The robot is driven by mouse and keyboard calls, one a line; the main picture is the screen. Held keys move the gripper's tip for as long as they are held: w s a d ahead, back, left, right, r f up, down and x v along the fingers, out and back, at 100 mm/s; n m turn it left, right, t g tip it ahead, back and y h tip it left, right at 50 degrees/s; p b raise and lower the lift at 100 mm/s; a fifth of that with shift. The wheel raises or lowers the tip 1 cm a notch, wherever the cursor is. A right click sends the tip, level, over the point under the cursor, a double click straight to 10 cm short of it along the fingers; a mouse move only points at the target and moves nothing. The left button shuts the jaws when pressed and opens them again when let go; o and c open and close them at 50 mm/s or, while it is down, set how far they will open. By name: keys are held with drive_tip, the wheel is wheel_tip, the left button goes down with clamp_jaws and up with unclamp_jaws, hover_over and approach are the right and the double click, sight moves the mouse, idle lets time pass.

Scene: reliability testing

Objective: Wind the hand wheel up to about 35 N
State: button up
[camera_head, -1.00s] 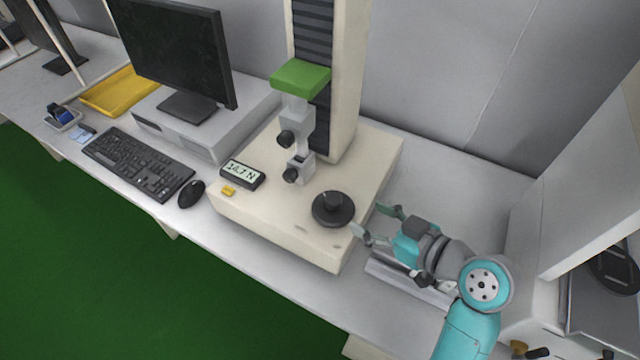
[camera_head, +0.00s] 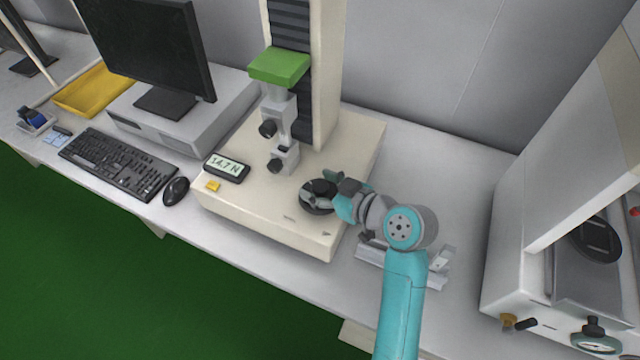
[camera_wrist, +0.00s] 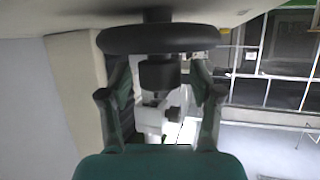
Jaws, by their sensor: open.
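The black hand wheel (camera_head: 313,207) lies flat on the cream base of the test stand (camera_head: 262,223), near its right front. The wheel also shows at the top of the wrist view (camera_wrist: 125,39), with its hub (camera_wrist: 158,74) between my fingers. My gripper (camera_head: 322,190) is open at the hub, one finger on each side; in the wrist view my gripper (camera_wrist: 160,92) shows gaps beside the hub. The display (camera_head: 226,167) reads 14.7 N. The grips (camera_head: 278,145) stand on the base below the green block (camera_head: 280,66).
A yellow button or tag (camera_head: 213,186) sits on the base by the display. A mouse (camera_head: 176,190), keyboard (camera_head: 118,163) and monitor (camera_head: 160,50) are to the left. A white machine (camera_head: 505,265) stands at the right.

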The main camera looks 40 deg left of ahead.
drive_tip(key=c, duration=1.2)
drive_tip(key=shift+o, duration=0.2)
drive_tip(key=shift+m+t, duration=0.3)
drive_tip(key=m+t+h, duration=0.1)
drive_tip(key=m+t, duration=0.2)
drive_tip(key=t, duration=0.1)
drive_tip(key=shift+s, duration=0.1)
drive_tip(key=shift+m+t+h, duration=1.4)
drive_tip(key=shift+m+t, duration=0.5)
drive_tip(key=shift+m, duration=0.3)
